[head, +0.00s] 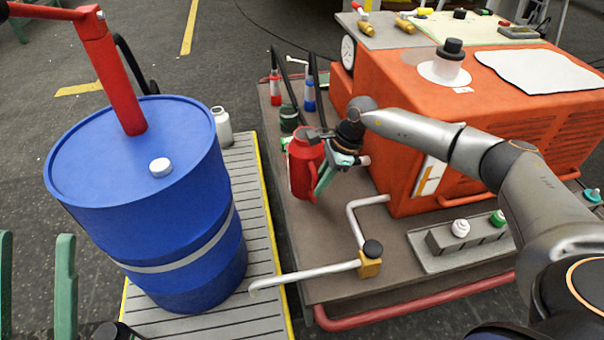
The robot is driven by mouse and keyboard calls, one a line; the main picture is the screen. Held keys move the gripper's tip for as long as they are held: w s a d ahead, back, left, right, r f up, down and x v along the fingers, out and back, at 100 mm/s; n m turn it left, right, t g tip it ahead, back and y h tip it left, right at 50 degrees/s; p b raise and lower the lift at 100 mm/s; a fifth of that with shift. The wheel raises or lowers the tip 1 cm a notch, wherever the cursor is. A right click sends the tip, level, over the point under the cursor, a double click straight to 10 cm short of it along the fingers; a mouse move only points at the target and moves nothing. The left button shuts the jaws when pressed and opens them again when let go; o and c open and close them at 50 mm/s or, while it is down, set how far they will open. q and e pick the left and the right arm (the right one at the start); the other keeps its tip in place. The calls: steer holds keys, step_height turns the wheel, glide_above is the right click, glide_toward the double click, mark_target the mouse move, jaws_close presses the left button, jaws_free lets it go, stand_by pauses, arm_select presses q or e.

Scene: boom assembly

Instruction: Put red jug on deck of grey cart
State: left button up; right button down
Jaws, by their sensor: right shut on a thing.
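The red jug (302,172) is upright near the left edge of the grey-brown deck (331,235) that carries the orange machine. My right gripper (322,166) reaches in from the right and is shut on the jug's right side. Its fingers hide part of that side. I cannot tell whether the jug's base touches the deck or hangs just above it. A red rail (415,302) runs along the deck's front edge. My left gripper does not show.
The orange machine (400,125) fills the deck's back right. A white pipe with a brass valve (369,266) crosses the front. Small bottles (309,95) stand behind the jug. Left is a ribbed grey platform (248,190) with a blue drum (150,220) and grey bottle (222,126).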

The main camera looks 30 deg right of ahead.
step_height(320, 180, down, 6)
steer(key=s+d+b, duration=0.1)
steer(key=d+b, duration=0.1)
steer(key=shift+d, duration=0.15)
steer(key=c, duration=1.2)
jaws_free()
steer(key=shift+s+f, duration=0.1)
steer(key=shift+s, duration=0.1)
steer(key=o, duration=0.4)
steer(key=shift+c, duration=0.2)
